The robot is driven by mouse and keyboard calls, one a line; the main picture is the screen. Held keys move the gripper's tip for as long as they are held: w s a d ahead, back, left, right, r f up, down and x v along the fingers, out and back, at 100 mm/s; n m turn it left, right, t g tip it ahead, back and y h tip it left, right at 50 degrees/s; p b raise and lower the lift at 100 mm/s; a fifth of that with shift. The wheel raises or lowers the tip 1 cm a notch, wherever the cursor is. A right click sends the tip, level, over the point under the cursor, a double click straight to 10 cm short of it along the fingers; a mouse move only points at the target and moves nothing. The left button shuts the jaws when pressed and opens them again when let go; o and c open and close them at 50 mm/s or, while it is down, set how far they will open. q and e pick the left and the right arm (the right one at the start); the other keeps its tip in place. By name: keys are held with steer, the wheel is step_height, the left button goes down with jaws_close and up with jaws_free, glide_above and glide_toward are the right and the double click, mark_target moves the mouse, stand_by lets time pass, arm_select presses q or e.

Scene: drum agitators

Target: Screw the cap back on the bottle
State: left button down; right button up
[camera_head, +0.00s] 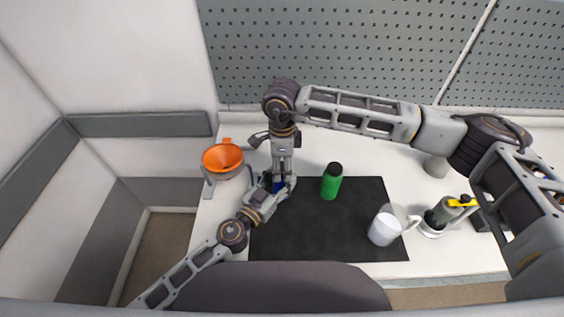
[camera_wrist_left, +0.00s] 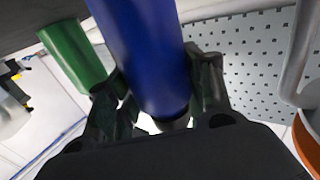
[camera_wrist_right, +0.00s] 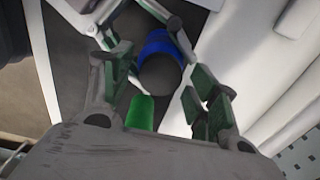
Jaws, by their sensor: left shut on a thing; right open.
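A blue bottle (camera_head: 277,184) stands at the left edge of the black mat (camera_head: 300,235), largely hidden by both grippers. My left gripper (camera_head: 275,192) is shut on its side; the blue body also shows in the left wrist view (camera_wrist_left: 145,50). A dark round cap (camera_wrist_right: 160,75) shows on the bottle's top in the right wrist view; whether it is screwed tight I cannot tell. My right gripper (camera_wrist_right: 165,88) is open and points down over the bottle, its fingers on either side of the cap, apparently not gripping. A green bottle (camera_head: 331,186) with a black cap stands nearby.
A white mug (camera_head: 383,229) is at the mat's right front. An orange funnel (camera_head: 222,158) on a stand is left of the bottle. A stand with a yellow part (camera_head: 440,214) is at the right. A grey pegboard (camera_head: 350,50) closes off the back. The mat's front middle is clear.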

steer(key=c, duration=1.1)
steer(key=o, duration=1.2)
steer(key=shift+r, duration=0.15)
step_height(320, 180, up, 12)
